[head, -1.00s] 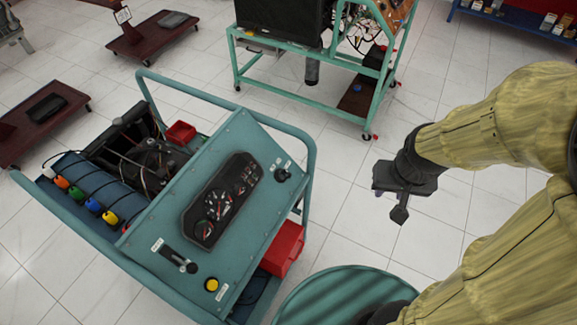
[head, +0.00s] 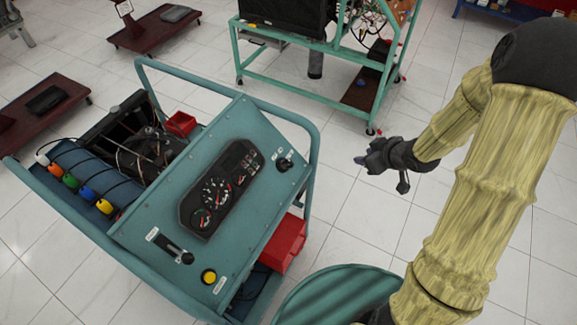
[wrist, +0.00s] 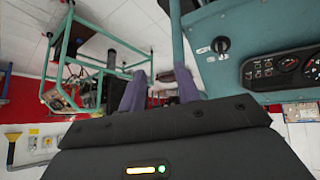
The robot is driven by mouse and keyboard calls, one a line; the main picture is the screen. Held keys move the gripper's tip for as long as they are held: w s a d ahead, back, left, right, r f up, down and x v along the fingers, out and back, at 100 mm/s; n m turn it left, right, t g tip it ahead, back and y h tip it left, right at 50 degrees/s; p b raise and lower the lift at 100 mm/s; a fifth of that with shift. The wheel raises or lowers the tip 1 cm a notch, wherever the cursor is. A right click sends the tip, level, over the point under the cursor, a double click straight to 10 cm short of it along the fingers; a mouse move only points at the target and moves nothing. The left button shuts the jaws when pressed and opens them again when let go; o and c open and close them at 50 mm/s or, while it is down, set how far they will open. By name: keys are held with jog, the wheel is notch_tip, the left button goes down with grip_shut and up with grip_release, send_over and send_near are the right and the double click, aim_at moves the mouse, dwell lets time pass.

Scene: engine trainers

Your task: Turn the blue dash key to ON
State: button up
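The blue-green dash panel (head: 150,212) slopes across the engine trainer. A dark key switch (head: 284,162) sits at its upper right corner, with small labels beside it. In the wrist view the switch (wrist: 221,45) is a black round knob at the upper right, on the panel (wrist: 255,22). Its exact setting is too small to read. My gripper (head: 362,159) is in the air to the right of the panel, apart from the switch and pointing left. In the wrist view its two purple fingers (wrist: 160,75) are apart with nothing between them.
A gauge cluster (head: 222,190), a lever (head: 176,250) and a yellow button (head: 209,277) share the panel. The trainer's tube frame (head: 314,150) runs along its right edge, near my gripper. A second trainer (head: 310,75) stands behind. Open tiled floor lies between.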

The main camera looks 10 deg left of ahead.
aim_at(291, 162)
jog(key=s+a+f+n+g+y+b, duration=0.2)
jog(key=a+f+n+y, duration=0.2)
jog(key=a+y, duration=0.3)
jog(key=shift+s+f+n+y, duration=0.2)
jog(key=shift+f+n+y, duration=0.15)
jog(key=shift+f, duration=0.35)
jog(key=shift+a, duration=0.2)
jog(key=p+x, duration=0.3)
jog(key=x, duration=1.4)
jog(key=shift+w+p, duration=0.15)
jog(key=shift+p, duration=0.15)
grip_shut()
